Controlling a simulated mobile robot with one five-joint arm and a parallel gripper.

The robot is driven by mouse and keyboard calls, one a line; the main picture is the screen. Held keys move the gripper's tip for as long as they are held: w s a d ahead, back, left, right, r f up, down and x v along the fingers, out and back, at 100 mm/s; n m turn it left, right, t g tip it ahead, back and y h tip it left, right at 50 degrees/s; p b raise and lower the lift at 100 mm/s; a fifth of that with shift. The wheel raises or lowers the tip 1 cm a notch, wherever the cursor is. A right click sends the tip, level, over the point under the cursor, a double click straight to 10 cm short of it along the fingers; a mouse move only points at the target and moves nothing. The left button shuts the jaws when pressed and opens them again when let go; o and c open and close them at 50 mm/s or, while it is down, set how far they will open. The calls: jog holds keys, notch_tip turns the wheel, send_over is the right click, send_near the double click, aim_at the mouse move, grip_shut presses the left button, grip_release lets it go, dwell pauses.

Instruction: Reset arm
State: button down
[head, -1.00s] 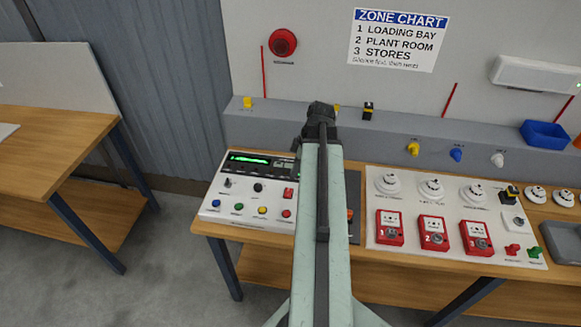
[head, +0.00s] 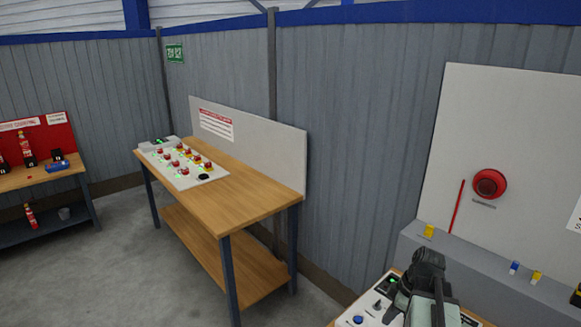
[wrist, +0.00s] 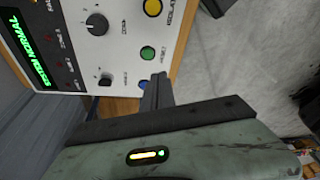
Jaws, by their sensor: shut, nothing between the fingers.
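My arm stands at the lower right of the head view, over the alarm control panel (head: 376,306) on the near bench. My gripper shows in the wrist view (wrist: 155,92), shut and empty, with its tips by the panel's lower edge. That panel fills the upper left of the wrist view (wrist: 120,70). Its green display there reads "SYSTEM NORMAL". A black knob, a green button (wrist: 148,53), a yellow button and part of a blue button show beside it. In the head view my arm hides much of the panel.
A wooden bench (head: 255,205) with a panel of several red buttons (head: 185,163) stands left of centre. A red-backed bench (head: 15,180) with extinguishers is at far left. A red round sounder (head: 490,184) hangs on the white board at right. The grey floor between is open.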

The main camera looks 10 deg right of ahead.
jog(key=w+a+f+m+h+b, duration=0.1)
jog(key=a+m, duration=0.4)
jog(key=a, duration=0.6)
jog(key=w+a+f+m+g+h+b, duration=0.1)
jog(key=a+f+m+b, duration=0.3)
jog(key=a, duration=0.8)
notch_tip(320, 180, down, 2)
jog(key=shift+f+m+h, duration=0.1)
jog(key=shift+m+h, duration=0.2)
jog(key=shift+m, duration=0.6)
jog(key=shift+a, duration=0.1)
